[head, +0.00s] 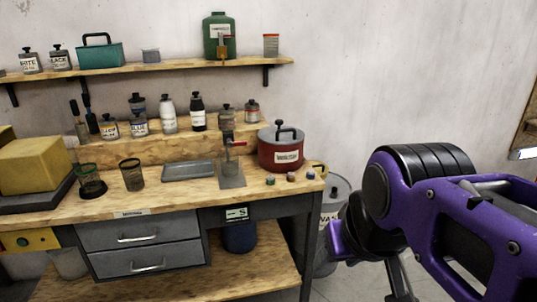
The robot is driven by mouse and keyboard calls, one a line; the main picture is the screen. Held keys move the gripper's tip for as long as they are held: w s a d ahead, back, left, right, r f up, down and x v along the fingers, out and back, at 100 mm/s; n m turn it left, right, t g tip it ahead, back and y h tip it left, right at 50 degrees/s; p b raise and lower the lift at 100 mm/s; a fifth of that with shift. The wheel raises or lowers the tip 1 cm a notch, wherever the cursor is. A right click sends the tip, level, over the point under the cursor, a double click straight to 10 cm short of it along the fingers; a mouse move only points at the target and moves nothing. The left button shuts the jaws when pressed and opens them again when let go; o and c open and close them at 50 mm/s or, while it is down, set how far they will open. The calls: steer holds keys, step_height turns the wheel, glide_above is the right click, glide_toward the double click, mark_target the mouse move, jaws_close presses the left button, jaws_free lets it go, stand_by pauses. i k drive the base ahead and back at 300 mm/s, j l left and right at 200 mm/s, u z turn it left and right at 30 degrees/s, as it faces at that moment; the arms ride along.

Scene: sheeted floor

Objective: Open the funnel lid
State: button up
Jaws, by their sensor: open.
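A grey drum (330,193) with a partly readable label, "WA…", stands on the floor at the right end of the workbench. A small yellowish part (320,170) shows at its top, beside the bench corner. I cannot clearly make out a funnel or its lid, and my purple arm hides much of the drum's right side. My gripper (401,285) hangs at the bottom of the picture, right of the drum and apart from it. Its fingertips are partly cut off by the lower edge. It is open, and nothing shows in it.
The wooden workbench (210,206) holds a red lidded pot (281,153), a grey tray (188,171), two mesh cups, a yellow block (33,160) and several bottles. Its right corner and leg stand close to the drum. A wall shelf (180,67) is above.

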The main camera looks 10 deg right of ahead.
mark_target(321, 169)
steer(key=k+l+z, duration=0.1)
steer(key=l+z, duration=0.15)
steer(key=l, duration=0.2)
steer(key=u, duration=0.35)
steer(key=i+l+u, duration=0.2)
steer(key=u, duration=0.15)
steer(key=i+l+u, duration=0.15)
steer(key=l+u, duration=0.25)
steer(key=i+l+u, duration=0.15)
steer(key=l, duration=0.25)
steer(key=i+l+u, duration=0.15)
steer(key=l, duration=0.2)
steer(key=i+l, duration=0.15)
steer(key=l, duration=0.45)
steer(key=i+l+u, duration=0.1)
steer(key=l, duration=0.5)
steer(key=i+l, duration=0.15)
steer(key=l, duration=0.45)
steer(key=i+l+u, duration=0.15)
steer(key=l, duration=0.45)
steer(key=k+z, duration=0.15)
steer(key=k, duration=0.1)
